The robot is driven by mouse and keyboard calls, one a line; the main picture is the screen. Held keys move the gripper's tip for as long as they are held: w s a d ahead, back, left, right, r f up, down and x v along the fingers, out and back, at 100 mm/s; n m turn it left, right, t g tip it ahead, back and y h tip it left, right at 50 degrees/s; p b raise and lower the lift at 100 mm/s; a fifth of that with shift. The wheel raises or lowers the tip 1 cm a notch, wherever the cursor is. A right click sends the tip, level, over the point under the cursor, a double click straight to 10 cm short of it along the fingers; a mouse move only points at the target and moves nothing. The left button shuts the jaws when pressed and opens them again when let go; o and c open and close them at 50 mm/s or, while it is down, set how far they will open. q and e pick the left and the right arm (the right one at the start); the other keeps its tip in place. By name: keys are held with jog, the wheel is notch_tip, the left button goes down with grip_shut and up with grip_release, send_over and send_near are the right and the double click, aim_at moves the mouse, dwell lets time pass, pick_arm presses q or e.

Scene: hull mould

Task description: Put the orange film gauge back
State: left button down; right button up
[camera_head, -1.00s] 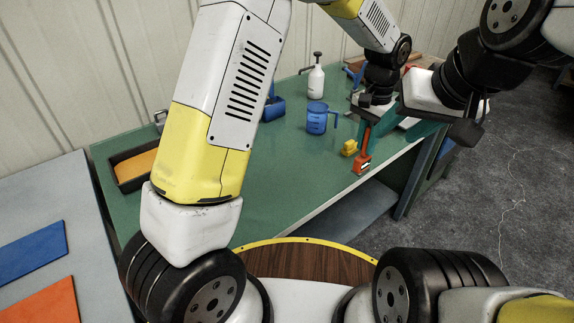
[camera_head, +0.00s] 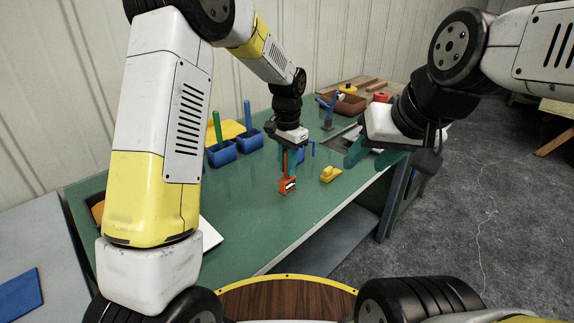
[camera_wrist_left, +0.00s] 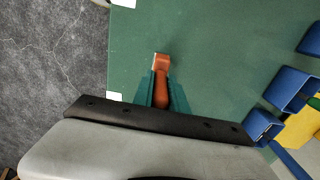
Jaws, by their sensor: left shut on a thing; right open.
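The orange film gauge (camera_head: 288,186) hangs below my left gripper (camera_head: 291,158), whose teal fingers are shut on its handle. In the left wrist view the gauge (camera_wrist_left: 162,64) sticks out from between the fingertips (camera_wrist_left: 162,90), over green bench top. I cannot tell whether its lower end touches the bench. My right gripper (camera_head: 368,153) is open and empty near the bench's right edge, apart from the gauge.
A small yellow object (camera_head: 330,174) lies on the green bench (camera_head: 240,215) right of the gauge. Blue bins (camera_head: 222,152) stand at the back, with a brown box (camera_head: 350,104) at the far end. The bench front is mostly clear.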

pick_arm(q)
jog(key=shift+f, duration=1.75)
jog(key=shift+f, duration=0.15)
jog(key=c, duration=1.3)
grip_release()
notch_tip(320, 180, up, 12)
jog(key=shift+a+r, duration=0.1)
jog(key=s+a+r+n+t+h, duration=0.1)
jog(key=s+a+r+n+t, duration=0.15)
jog(key=s+a+r, duration=0.5)
jog(key=s+a+r+n+t+h, duration=0.1)
jog(key=s+a+r+n+t, duration=0.25)
jog(key=s, duration=0.65)
jog(key=s+a, duration=0.1)
jog(key=s, duration=0.1)
jog(key=s+a+n, duration=0.1)
jog(key=s, duration=0.2)
jog(key=s+a+f+n, duration=0.1)
jog(key=s, duration=0.1)
jog(key=shift+s+f, duration=0.1)
jog(key=shift+s, duration=0.2)
